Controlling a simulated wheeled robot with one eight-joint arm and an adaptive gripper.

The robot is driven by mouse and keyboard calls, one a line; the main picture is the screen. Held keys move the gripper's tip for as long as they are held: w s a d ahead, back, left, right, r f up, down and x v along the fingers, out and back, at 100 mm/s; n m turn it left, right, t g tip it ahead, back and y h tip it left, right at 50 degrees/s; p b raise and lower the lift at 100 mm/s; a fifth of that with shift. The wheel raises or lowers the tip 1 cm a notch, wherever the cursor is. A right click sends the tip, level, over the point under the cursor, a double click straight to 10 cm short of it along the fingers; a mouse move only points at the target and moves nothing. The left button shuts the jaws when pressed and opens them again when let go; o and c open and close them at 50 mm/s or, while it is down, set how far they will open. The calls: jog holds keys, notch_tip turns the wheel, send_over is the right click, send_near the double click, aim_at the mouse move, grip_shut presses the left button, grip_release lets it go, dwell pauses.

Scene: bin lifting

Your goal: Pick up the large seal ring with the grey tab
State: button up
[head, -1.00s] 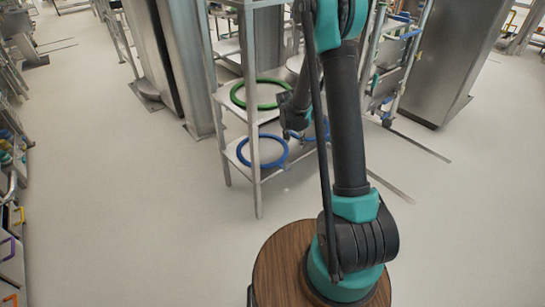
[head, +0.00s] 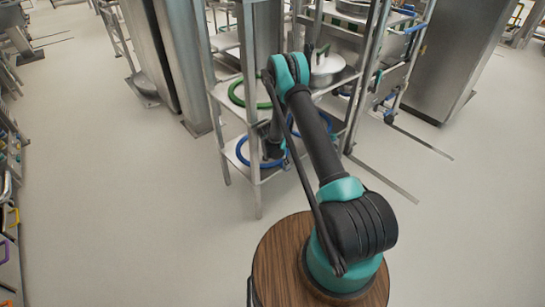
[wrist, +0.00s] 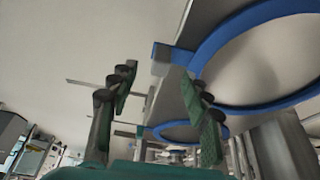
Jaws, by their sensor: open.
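A large blue ring (head: 241,151) lies on the rack's lower shelf in the head view, partly hidden by a post and my arm. A second blue ring (wrist: 172,138) shows farther off. A green ring (head: 234,91) lies on the shelf above in the head view. My gripper (wrist: 163,82) is open and empty, its fingers apart, close to the tab with no clear contact.
A metal rack post (head: 251,110) stands in front of the shelves, close to my arm. A lidded steel pot (head: 328,72) stands on the rack's right side. Steel columns (head: 165,60) stand at left. The pale floor (head: 120,220) in front is clear.

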aim_at(280, 162)
jog(key=shift+w+x, duration=0.15)
jog(key=shift+x, duration=1.95)
jog(key=shift+w+x, duration=0.15)
jog(key=shift+x, duration=1.95)
jog(key=shift+d+r, duration=0.1)
jog(key=shift+d, duration=0.05)
jog(key=shift+c, duration=0.6)
grip_shut()
